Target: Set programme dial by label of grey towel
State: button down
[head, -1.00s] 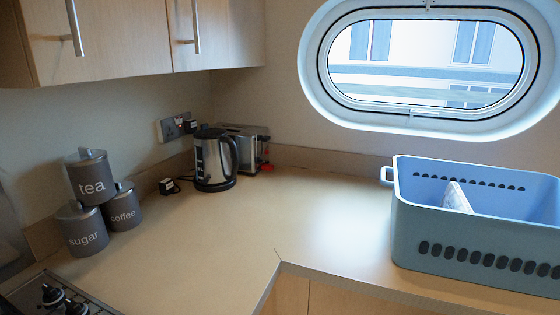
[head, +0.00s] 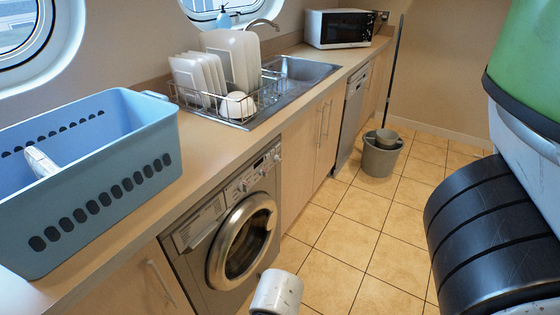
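A silver front-loading washing machine (head: 216,254) stands under the counter in the head view, its round door (head: 241,241) closed. Its control panel (head: 255,172) has small knobs and buttons; I cannot tell which is the programme dial or read its markings. A blue laundry basket (head: 110,185) with oval holes stands on the counter at left. A pale, patterned piece (head: 41,163) stands up inside it; I cannot tell whether it is cloth. No grey towel or label can be made out. The basket's floor is hidden by its wall. My gripper is not in view.
A dish rack (head: 228,100) with white plates stands by the sink (head: 300,75). A microwave (head: 338,28) is at the far end. A grey bucket (head: 380,158) and mop stand on the floor. The tiled floor (head: 345,235) before the machine is clear. My own body fills the right edge.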

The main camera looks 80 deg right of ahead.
aim_at(243, 187)
jog(key=z, duration=1.3)
